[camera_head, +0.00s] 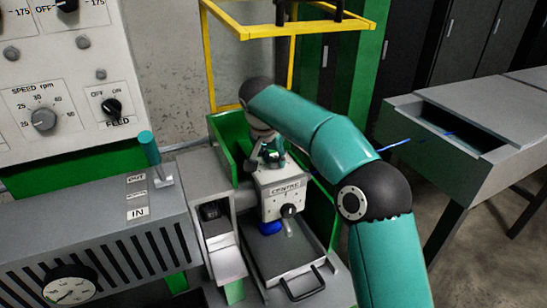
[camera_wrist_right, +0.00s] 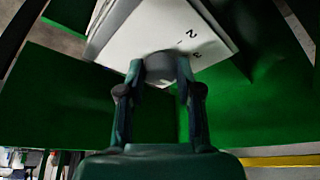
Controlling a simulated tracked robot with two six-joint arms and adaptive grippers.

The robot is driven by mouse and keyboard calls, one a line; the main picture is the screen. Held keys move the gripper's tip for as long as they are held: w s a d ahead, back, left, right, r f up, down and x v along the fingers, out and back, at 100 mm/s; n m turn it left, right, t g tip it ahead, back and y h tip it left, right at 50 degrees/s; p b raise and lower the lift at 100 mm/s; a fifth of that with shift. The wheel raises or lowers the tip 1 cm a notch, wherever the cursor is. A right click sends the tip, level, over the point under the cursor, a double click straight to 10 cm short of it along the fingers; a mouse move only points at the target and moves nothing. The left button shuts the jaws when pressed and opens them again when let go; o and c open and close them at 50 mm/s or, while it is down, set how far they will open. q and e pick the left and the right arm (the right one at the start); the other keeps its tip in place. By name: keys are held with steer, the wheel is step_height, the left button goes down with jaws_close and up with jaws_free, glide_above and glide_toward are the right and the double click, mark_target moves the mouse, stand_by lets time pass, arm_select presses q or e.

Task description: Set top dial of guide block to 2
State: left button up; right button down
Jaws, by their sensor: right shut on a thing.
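The guide block (camera_head: 268,205) is a pale box marked CENTRE, with a small dark knob (camera_head: 288,211) on its front. My right gripper (camera_head: 268,160) reaches down onto its top from above and hides the top dial in the head view. In the right wrist view the top dial (camera_wrist_right: 161,68) is a round grey knob on the white top face. My right gripper (camera_wrist_right: 160,85) is shut on it, one finger on each side. The numbers 2 and 3 show on the face beside the dial; its pointer cannot be made out. My left gripper is not in view.
Green guard walls (camera_head: 229,135) stand close around the block, and a yellow frame (camera_head: 245,33) rises behind. A grey tray with a handle (camera_head: 285,262) lies below. A lever with a teal grip (camera_head: 150,149) is at left. A blue cable (camera_head: 395,145) runs to the right.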

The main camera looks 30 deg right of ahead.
steer(key=shift+n, duration=0.4)
steer(key=n, duration=0.1)
steer(key=n+t+y, duration=0.1)
steer(key=shift+d+r+n+p, duration=0.15)
steer(key=shift+n+p, duration=0.15)
steer(key=shift+n, duration=0.1)
steer(key=n+p, duration=0.1)
steer(key=n+y, duration=0.1)
steer(key=n, duration=0.1)
steer(key=shift+s+d+r+n+t+p, duration=0.1)
steer(key=shift+n+t+p, duration=0.2)
steer(key=shift+p, duration=0.1)
steer(key=n+y+p, duration=0.1)
steer(key=n+p, duration=0.1)
steer(key=n+y+p, duration=0.1)
steer(key=n+p, duration=0.1)
steer(key=n, duration=0.1)
steer(key=shift+d+y, duration=0.2)
steer(key=shift+y, duration=0.1)
steer(key=n+y+p, duration=0.1)
steer(key=n+p, duration=0.1)
steer(key=n, duration=0.1)
steer(key=shift+d+n+p, duration=0.1)
steer(key=shift+n+p, duration=0.2)
steer(key=shift+p, duration=0.05)
steer(key=shift+n+g+y+p, duration=0.4)
steer(key=shift+n+p, duration=0.2)
steer(key=shift+n, duration=0.4)
